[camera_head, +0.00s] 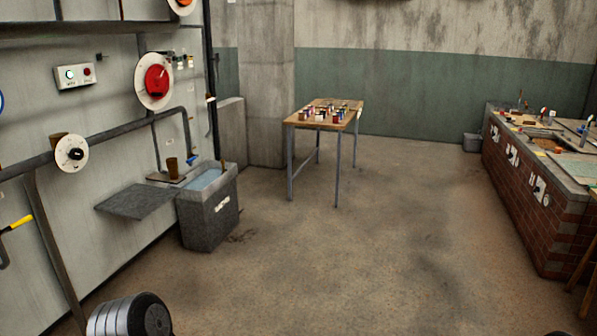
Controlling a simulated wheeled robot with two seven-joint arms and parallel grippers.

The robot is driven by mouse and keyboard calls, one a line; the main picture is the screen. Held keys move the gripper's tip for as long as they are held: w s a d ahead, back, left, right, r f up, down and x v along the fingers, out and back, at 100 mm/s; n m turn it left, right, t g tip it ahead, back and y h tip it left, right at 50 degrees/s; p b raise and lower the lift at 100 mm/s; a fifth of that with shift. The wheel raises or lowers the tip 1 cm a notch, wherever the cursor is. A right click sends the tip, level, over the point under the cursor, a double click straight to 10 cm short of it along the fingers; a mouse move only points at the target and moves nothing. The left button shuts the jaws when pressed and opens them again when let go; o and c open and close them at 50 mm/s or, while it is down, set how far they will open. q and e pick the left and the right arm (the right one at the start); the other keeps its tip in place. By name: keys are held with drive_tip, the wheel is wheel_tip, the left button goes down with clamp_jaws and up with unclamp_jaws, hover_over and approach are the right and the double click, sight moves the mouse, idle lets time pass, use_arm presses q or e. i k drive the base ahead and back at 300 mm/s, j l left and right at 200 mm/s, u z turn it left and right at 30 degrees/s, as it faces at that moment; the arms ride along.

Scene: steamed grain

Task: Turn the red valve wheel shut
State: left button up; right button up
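A red round wheel or disc (157,80) sits on a white round plate on the left wall, above the grey pipe. A second red-orange round piece (184,2) on a white plate is cut off by the top edge, so I cannot tell which of the two is the valve wheel. A white dial with a black knob (70,153) sits lower on the pipe. Neither of my grippers shows. Nothing is seen touching the red wheel.
A stone trough (208,222) with water stands by the wall, beside a grey shelf (137,202). A wooden table (316,122) with small jars stands farther back. A brick counter (537,210) runs along the right. The middle floor (360,250) is clear.

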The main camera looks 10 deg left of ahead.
sight(157, 80)
drive_tip(key=i, duration=0.85)
drive_tip(key=i+z, duration=0.1)
drive_tip(key=i, duration=0.8)
drive_tip(key=i+j+z, duration=0.1)
drive_tip(key=i, duration=0.75)
drive_tip(key=i+j+u, duration=0.1)
drive_tip(key=i+u, duration=0.15)
drive_tip(key=i, duration=0.2)
drive_tip(key=i+u, duration=0.25)
drive_tip(key=i, duration=0.25)
drive_tip(key=i+l+u, duration=0.1)
drive_tip(key=i+u, duration=0.15)
drive_tip(key=i, duration=0.2)
drive_tip(key=i+l+u, duration=0.25)
drive_tip(key=i, duration=0.2)
drive_tip(key=i+l+u, duration=0.25)
drive_tip(key=i, duration=0.2)
drive_tip(key=i+l+u, duration=0.1)
drive_tip(key=i+u, duration=0.25)
drive_tip(key=i+l+u, duration=0.3)
drive_tip(key=i, duration=0.15)
drive_tip(key=i+l+u, duration=0.2)
drive_tip(key=i+u, duration=0.15)
